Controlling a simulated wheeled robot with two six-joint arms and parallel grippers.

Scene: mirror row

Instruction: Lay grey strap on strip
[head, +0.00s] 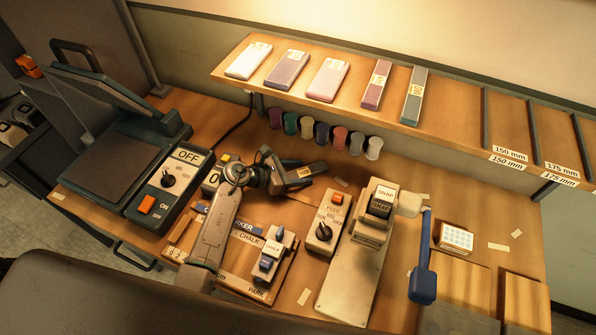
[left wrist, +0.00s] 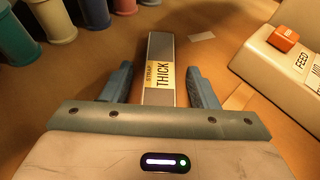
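A grey strap with a yellow label reading STRAP THICK (left wrist: 152,100) lies between the fingers of my left gripper (left wrist: 160,75) in the left wrist view. Bare gaps show between the strap and both blue fingers, so the gripper is open around it. In the head view my left gripper (head: 297,171) is low over the bench behind the feed box, with the strap's pale label (head: 304,172) between its fingers. The strap's near end is hidden by the gripper body. I cannot tell which surface is the strip. My right gripper is not in view.
A shelf (head: 455,137) above carries several flat bars and slots marked 150 mm and 175 mm. Coloured spools (head: 321,134) hang under it. A feed box (head: 325,232) and a snap press (head: 355,250) with a blue lever (head: 423,270) stand right of the gripper. A switch machine (head: 165,190) stands left.

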